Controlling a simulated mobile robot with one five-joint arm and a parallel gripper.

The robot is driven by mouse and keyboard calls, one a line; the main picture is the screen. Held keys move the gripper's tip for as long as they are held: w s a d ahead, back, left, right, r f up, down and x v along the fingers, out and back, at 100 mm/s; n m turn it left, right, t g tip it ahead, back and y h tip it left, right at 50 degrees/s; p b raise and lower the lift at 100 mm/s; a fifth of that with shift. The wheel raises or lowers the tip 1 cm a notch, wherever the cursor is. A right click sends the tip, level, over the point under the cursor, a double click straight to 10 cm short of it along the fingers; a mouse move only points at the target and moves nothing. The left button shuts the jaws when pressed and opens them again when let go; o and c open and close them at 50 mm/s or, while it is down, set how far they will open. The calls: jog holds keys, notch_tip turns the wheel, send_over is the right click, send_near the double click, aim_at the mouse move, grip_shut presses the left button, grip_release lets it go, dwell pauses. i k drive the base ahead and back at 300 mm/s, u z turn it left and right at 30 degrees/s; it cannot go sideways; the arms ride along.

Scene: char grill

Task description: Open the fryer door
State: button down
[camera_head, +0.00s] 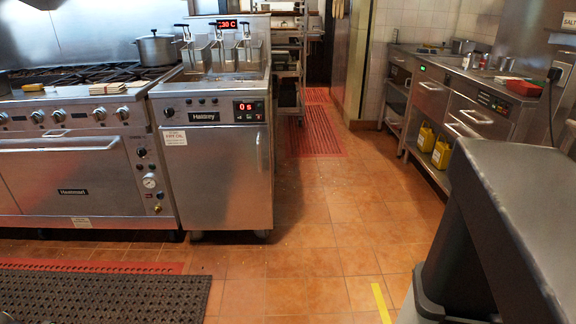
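The fryer (212,110) is a stainless steel unit left of the middle, with wire baskets (222,55) in its top. Its control panel shows a red "0s" display. The fryer door (222,172) is the flat steel front below the panel and looks closed. A small white label is at its upper left. My gripper is not in view.
A steel range with an oven (72,178) adjoins the fryer's left side. A black perforated mat (100,292) lies on the floor at front left. A large dark grey object (510,215) fills the right foreground. Tiled floor (310,240) before and right of the fryer is clear.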

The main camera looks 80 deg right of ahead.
aim_at(221, 175)
jog(key=u, duration=0.1)
jog(key=k, duration=0.4)
jog(key=z, duration=0.95)
jog(key=i, duration=0.4)
jog(key=u, duration=0.15)
